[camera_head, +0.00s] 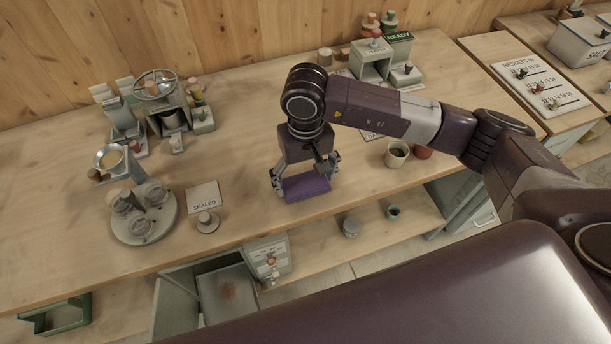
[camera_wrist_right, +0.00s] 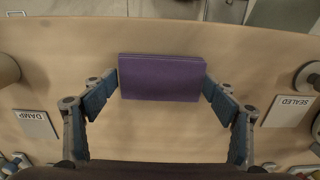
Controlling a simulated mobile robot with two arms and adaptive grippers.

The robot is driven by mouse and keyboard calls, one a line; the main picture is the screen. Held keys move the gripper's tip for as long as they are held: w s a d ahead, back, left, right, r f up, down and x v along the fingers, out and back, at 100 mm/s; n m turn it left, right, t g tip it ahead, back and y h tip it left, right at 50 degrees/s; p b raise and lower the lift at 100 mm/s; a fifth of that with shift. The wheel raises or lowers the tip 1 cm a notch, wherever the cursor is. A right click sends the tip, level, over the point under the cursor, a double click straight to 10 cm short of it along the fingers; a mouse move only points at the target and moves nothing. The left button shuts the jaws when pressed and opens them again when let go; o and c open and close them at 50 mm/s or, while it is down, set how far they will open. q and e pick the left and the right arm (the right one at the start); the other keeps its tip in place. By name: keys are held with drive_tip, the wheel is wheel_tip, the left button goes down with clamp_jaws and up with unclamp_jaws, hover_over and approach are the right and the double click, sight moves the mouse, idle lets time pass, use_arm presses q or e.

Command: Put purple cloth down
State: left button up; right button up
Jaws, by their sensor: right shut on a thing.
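The purple cloth (camera_head: 306,187) is a flat, folded block under my right gripper (camera_head: 304,183), near the front edge of the wooden bench in the head view. In the right wrist view, the purple cloth (camera_wrist_right: 161,78) sits between the two fingertips of my right gripper (camera_wrist_right: 161,82), which is shut on its two short ends. The cloth is over the bench top, close to or on the wood; I cannot tell whether it touches. My left gripper is not in view.
Left of the gripper are a SEALED card (camera_head: 203,198) and a round tray (camera_head: 144,219) with several jars. A cup (camera_head: 396,153) stands to the right. A lower shelf (camera_head: 370,225) is in front. Bare bench (camera_head: 235,150) lies left of the cloth.

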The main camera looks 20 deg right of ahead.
drive_tip(key=shift+f, duration=0.1)
drive_tip(key=shift+f+b, duration=0.2)
drive_tip(key=shift+b, duration=0.15)
drive_tip(key=o, duration=1)
drive_tip(key=shift+r, duration=0.1)
